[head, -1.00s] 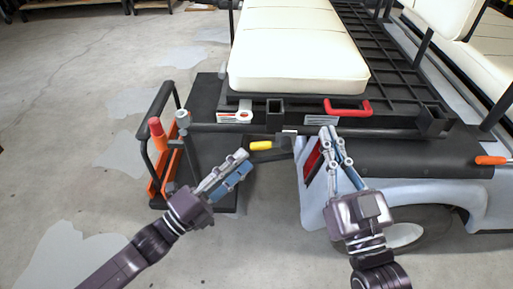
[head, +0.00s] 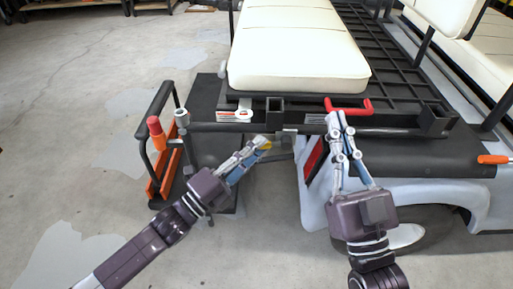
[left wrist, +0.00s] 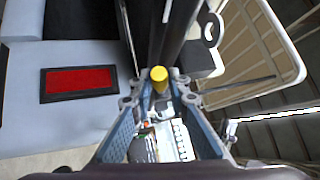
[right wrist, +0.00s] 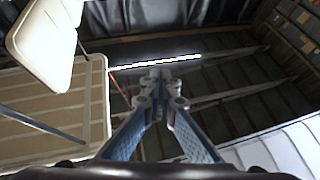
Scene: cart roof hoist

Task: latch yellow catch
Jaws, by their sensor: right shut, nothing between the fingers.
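The yellow catch handle (head: 265,143) sticks out below the cart's rear rail in the head view. My left gripper (head: 258,147) is at it and hides part of it. In the left wrist view the round yellow end (left wrist: 159,74) lies between the fingertips (left wrist: 160,90), with the fingers apart on both sides. Contact cannot be made out. My right gripper (head: 337,116) is shut and empty, its tips in front of the left end of the red handle (head: 352,108). In the right wrist view its fingertips (right wrist: 160,82) meet.
A cream seat (head: 296,50) sits above the black rack. An orange-and-black step frame (head: 158,160) stands at the left. An orange handle (head: 494,160) is at the far right. A red tail light (head: 313,158) is below the rail. The floor at left is free.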

